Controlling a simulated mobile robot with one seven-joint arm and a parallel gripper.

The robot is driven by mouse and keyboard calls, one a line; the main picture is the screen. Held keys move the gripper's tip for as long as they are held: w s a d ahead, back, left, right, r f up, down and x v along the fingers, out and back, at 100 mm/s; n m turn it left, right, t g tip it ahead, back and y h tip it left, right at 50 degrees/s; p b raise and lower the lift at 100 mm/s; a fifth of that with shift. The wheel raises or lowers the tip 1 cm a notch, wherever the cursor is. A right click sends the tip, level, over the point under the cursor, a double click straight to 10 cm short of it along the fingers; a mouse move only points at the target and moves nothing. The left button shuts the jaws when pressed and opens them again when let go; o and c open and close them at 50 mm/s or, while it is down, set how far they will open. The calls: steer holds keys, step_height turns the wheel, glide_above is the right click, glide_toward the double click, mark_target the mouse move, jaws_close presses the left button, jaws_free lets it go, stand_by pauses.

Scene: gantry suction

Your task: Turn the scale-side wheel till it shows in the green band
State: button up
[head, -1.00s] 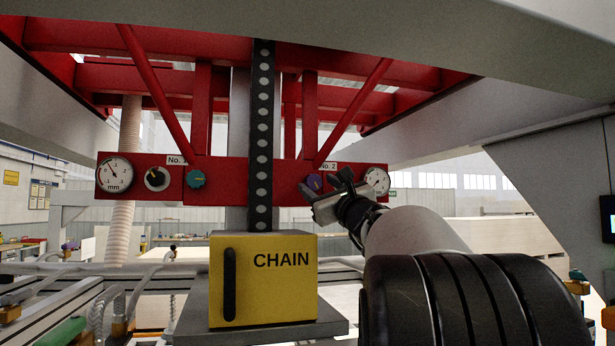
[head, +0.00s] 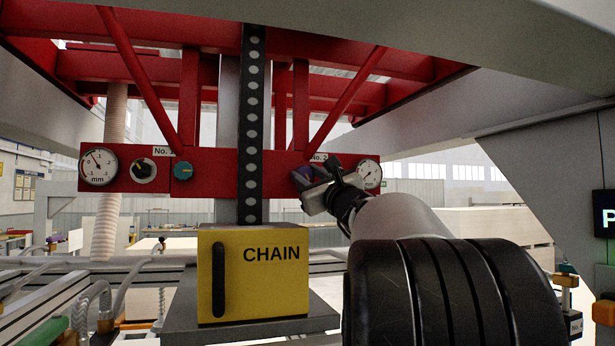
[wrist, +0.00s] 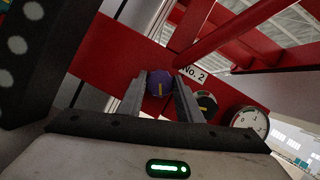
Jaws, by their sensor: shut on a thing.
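The purple wheel (head: 304,173) sits on the red beam by the "No. 2" label, mostly hidden by my gripper (head: 306,187) in the head view. In the wrist view, the purple wheel (wrist: 160,83) has a yellow mark and lies between the two fingers of my gripper (wrist: 160,88), which is shut on it. Right of it is a round dark indicator (wrist: 207,102) with a small yellowish patch; its exact reading is too small to tell. Beyond it is a white round gauge (wrist: 249,122), also seen in the head view (head: 369,173).
At "No. 1" on the left are a teal wheel (head: 183,170), a black-and-white indicator (head: 143,170) and an mm gauge (head: 98,167). A black chain strip (head: 251,130) hangs above a yellow CHAIN box (head: 253,275). Red diagonal braces (head: 345,100) rise above the beam.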

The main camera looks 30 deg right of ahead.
steer(key=n+y, duration=0.1)
steer(key=n, duration=0.2)
steer(key=n+y, duration=0.1)
steer(key=n, duration=0.1)
steer(key=shift+r+n+g+y, duration=0.15)
steer(key=shift+n+g+y, duration=0.15)
steer(key=shift+n+y, duration=0.1)
steer(key=shift+d+n+g+y+p, duration=0.1)
steer(key=shift+n+g+y+p, duration=0.5)
steer(key=shift+n, duration=1.9)
steer(key=o, duration=1)
steer(key=shift+o, duration=0.2)
steer(key=b+v, duration=0.2)
steer(key=v, duration=1.5)
steer(key=shift+s+d+r+b, duration=0.15)
steer(key=shift+s+d+b, duration=0.05)
steer(key=shift+s+b, duration=0.1)
